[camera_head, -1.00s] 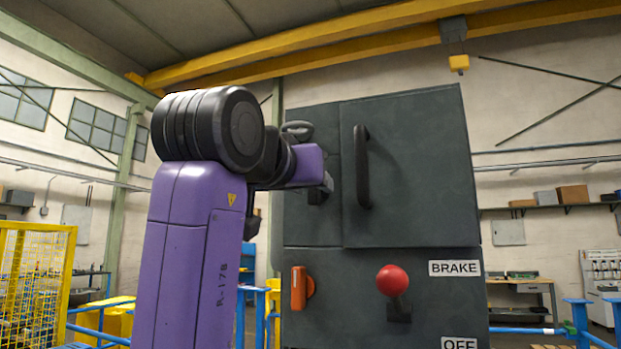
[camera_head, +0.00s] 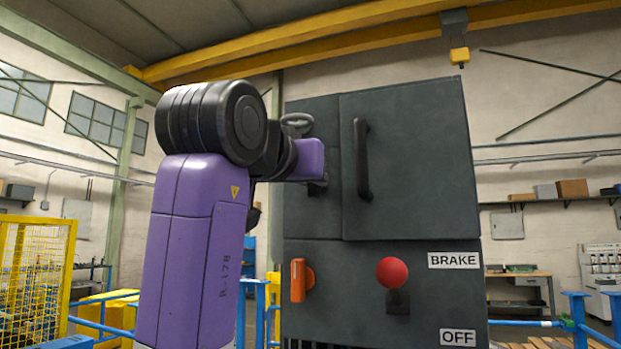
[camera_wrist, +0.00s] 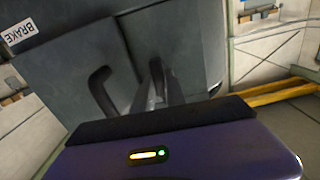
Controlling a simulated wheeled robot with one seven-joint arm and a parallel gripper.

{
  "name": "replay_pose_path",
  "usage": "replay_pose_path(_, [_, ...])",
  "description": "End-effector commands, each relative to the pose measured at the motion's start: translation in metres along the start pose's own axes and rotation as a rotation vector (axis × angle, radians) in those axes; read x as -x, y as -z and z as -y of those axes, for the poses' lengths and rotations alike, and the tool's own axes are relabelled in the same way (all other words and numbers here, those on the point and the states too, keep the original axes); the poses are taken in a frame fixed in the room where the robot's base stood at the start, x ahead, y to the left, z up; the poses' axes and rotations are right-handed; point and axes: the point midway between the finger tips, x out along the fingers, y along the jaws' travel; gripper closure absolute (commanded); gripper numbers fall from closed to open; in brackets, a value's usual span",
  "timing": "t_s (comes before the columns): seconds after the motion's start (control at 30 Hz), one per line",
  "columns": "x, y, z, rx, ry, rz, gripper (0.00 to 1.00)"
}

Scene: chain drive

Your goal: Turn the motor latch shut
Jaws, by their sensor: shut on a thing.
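My gripper (camera_wrist: 162,85) reaches the dark cabinet face just left of the door's edge in the head view. In the wrist view its two fingers point at the cabinet, shut on a small part between them that I take for the motor latch. The fingers and my purple wrist hide nearly all of the latch, so its angle cannot be told. In the head view my wrist covers most of the gripper, and only a dark bit shows below it.
The cabinet door (camera_head: 420,170) bears a black bar handle (camera_head: 362,160), close beside my fingers. A grey handwheel (camera_head: 297,122) sits above my wrist. Below are an orange handle (camera_head: 299,280) and a red-knobbed lever (camera_head: 392,272) by the BRAKE label (camera_head: 454,260).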

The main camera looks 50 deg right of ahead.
Motion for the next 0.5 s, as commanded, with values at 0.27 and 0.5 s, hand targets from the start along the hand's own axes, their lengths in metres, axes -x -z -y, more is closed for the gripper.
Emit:
replay_pose_path(0.27, [0.0005, -0.0016, -0.0010, -0.184, 0.000, 0.001, 1.00])
replay_pose_path(0.5, [0.0004, -0.0018, -0.0022, -0.411, 0.001, 0.002, 1.00])
